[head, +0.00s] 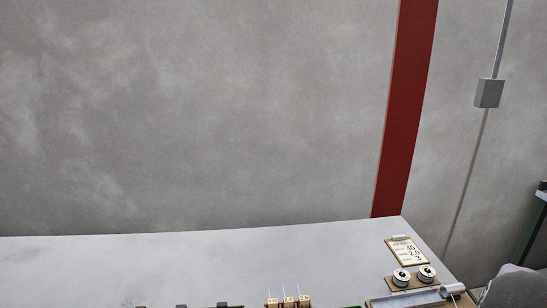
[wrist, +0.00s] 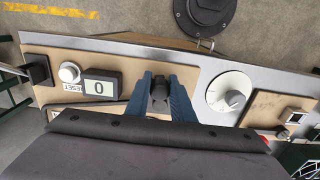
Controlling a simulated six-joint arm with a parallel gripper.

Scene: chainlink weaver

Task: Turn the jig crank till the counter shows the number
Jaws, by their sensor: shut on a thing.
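The jig panel (wrist: 118,67) is tan and grey and looks upside down in the wrist view. Its counter (wrist: 99,86) has a small screen reading 0. My gripper (wrist: 164,88) has blue fingers, and they are shut on a dark crank handle (wrist: 159,88) to the right of the counter in the picture. The rest of the crank is hidden behind my gripper. A clipboard card (head: 405,251) at the right of the bench in the head view reads 40, 2.0 and 3.
A white round knob (wrist: 68,72) marked RESET is beside the counter. A white dial (wrist: 229,91) is on the other side of my gripper. Two spools (head: 401,277) stand near the card. The bench (head: 200,260) is mostly bare; small wooden blocks (head: 288,301) show at its front.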

